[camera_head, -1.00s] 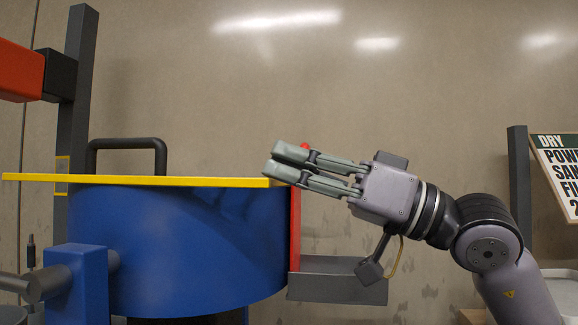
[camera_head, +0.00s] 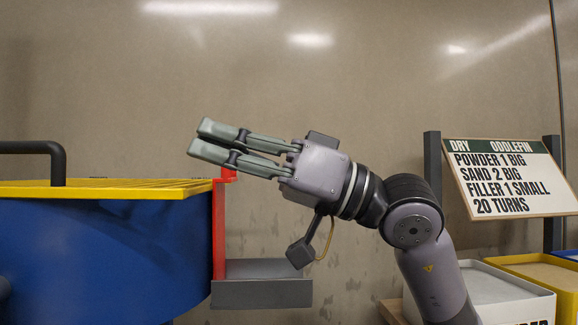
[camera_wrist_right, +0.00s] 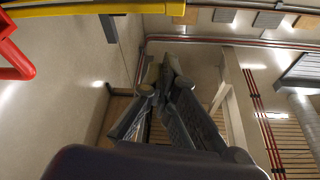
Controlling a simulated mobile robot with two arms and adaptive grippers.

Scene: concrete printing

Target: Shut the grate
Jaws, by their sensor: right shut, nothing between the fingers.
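The grate (camera_head: 110,189) is a yellow flat cover lying level across the top of the blue mixer drum (camera_head: 90,255) in the head view, seen nearly edge-on with its bars just showing. A black handle (camera_head: 40,148) stands up at its left. My right gripper (camera_head: 197,140) is shut and empty. Its fingertips are above the grate's right end, near the red upright (camera_head: 219,230) on the drum's side, and look clear of the grate. The right wrist view shows the gripper's fingers (camera_wrist_right: 165,75) together. My left gripper is out of view.
A grey chute (camera_head: 262,285) sticks out from the drum's right side below my gripper. A recipe sign (camera_head: 510,180) stands at the right, with bins (camera_head: 505,285) of material below it. The air above the grate is clear.

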